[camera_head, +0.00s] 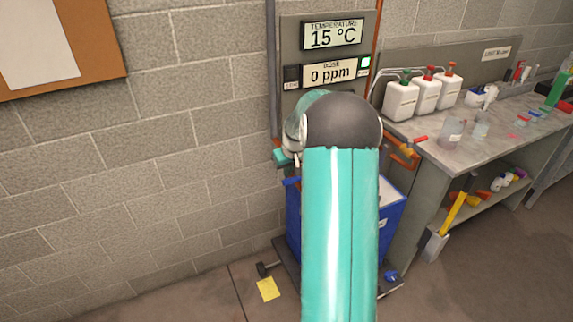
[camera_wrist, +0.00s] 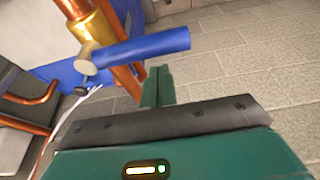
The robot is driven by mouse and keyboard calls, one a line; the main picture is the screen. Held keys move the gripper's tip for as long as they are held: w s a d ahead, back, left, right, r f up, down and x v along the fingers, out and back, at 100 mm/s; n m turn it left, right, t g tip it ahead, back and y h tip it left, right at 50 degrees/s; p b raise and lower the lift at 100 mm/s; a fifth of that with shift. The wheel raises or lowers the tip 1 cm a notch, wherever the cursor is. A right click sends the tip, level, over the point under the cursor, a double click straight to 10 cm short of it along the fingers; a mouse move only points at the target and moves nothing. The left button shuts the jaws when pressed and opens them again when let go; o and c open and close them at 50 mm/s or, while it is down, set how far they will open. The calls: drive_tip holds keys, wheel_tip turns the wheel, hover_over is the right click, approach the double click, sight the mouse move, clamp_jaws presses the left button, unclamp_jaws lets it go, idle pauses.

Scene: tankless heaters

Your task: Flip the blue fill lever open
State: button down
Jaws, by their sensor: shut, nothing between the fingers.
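The blue fill lever (camera_wrist: 145,50) shows in the wrist view as a blue bar pointing right from a pale pivot on a brass valve body (camera_wrist: 92,30) with copper pipe. My gripper (camera_wrist: 158,76) is shut and empty, its green fingertips just below the lever's free half in the picture. I cannot tell whether they touch it. My arm hides most of the valve and piping there.
A panel reads 15 °C on its temperature display (camera_head: 333,34) and 0 ppm on its dose display (camera_head: 330,73). A blue tank (camera_head: 392,215) stands behind my arm. A workbench (camera_head: 440,150) with white bottles (camera_head: 401,100) is at right. A brick wall is behind; floor at left is mostly clear.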

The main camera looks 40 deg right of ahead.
drive_tip(key=shift+s+a+r, duration=0.1)
drive_tip(key=shift+s+a, duration=0.2)
drive_tip(key=shift+s, duration=0.55)
